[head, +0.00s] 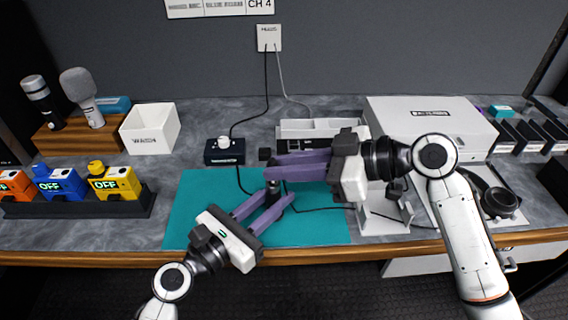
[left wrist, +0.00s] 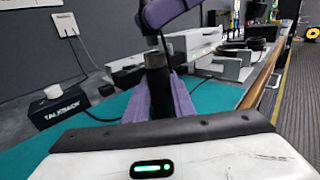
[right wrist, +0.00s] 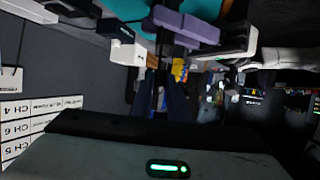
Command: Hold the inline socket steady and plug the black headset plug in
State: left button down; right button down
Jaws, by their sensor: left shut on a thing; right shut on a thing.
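The black inline socket (left wrist: 157,82) stands upright between my left gripper's purple fingers; it also shows in the head view (head: 271,186) over the teal mat. My left gripper (head: 278,199) is shut on it. My right gripper (head: 272,168) reaches in from the right just above, shut on the black headset plug. The plug is mostly hidden by the fingers; a slim dark piece (left wrist: 152,42) shows between the right fingers and the socket's top in the left wrist view. I cannot tell whether the plug is inside the socket. The right wrist view is dark around the fingertips.
The talkback box (head: 224,151) sits behind the teal mat (head: 195,205), its cable running toward the socket. A headset (head: 498,202) lies at right beside a white stand (head: 385,217). A white bin (head: 150,129) and beltpacks (head: 115,183) stand left. The mat's left part is clear.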

jog(key=shift+f, duration=1.05)
jog(key=c, duration=1.6)
grip_release()
jog(key=v, duration=1.2)
pick_arm(q)
jog(key=c, duration=1.4)
grip_release()
jog(key=shift+c, duration=0.2)
